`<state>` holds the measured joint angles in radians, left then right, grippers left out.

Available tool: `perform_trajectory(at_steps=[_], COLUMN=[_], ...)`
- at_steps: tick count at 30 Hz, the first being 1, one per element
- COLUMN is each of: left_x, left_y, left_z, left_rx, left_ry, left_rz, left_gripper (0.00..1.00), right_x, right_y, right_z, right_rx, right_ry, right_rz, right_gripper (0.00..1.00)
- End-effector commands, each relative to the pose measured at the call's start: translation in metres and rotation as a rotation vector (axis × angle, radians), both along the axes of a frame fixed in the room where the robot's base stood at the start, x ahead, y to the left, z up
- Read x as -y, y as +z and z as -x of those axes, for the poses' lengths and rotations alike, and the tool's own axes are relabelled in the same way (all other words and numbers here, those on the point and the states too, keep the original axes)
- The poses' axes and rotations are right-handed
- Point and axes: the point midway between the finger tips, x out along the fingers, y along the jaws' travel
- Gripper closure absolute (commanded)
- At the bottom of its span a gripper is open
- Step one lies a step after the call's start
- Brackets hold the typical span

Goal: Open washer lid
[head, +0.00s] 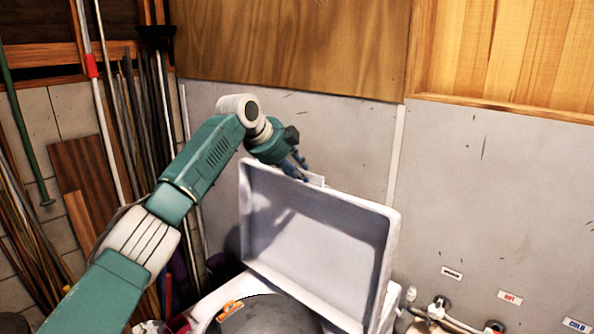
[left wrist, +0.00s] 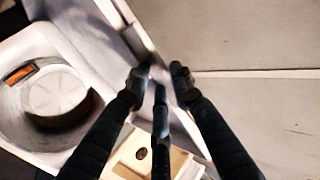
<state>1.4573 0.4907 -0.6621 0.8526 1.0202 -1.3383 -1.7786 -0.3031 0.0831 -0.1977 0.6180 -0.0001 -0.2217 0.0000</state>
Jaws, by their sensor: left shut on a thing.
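The washer lid (head: 315,235) is a white, shallow, box-like panel. It stands raised and steeply tilted above the washer (head: 212,304), with its hollow inner side facing me. The washer's grey drum opening (head: 268,318) is uncovered below it and also shows in the left wrist view (left wrist: 58,92). My left gripper (head: 304,172) is at the lid's top edge, shut on it, with its dark fingers reaching down there. In the left wrist view, the fingertips (left wrist: 162,75) are close to the lid's edge (left wrist: 136,45); the exact contact is blurred. My right gripper is not in view.
A grey wall (head: 345,140) stands close behind the lid. Taps (head: 438,308) and pipes are at the lower right. Poles and brooms (head: 155,100) lean at the left. An orange piece (head: 230,309) is on the washer's rim.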

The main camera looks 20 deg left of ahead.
Motion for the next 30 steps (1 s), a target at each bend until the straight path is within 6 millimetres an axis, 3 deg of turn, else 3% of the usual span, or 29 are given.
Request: perform_trajectory(at_steps=[1,2,17,30], left_x=[0.001,0.001,-0.002,-0.022], left_y=[-0.01,-0.01,-0.002,0.064], left_z=[0.002,0.002,0.007,0.063], left_rx=[-0.018,-0.019,-0.014,-0.004], left_ry=[-0.004,-0.004,-0.003,-0.001], left_rz=[-0.004,-0.004,-0.003,-0.004], left_gripper=[1.0,0.78,0.78,0.78], right_x=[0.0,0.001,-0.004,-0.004], right_y=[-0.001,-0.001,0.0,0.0], right_z=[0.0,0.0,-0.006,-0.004], right_rx=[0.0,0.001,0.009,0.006], right_ry=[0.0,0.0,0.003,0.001], right_rz=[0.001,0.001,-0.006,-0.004], right_gripper=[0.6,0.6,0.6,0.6])
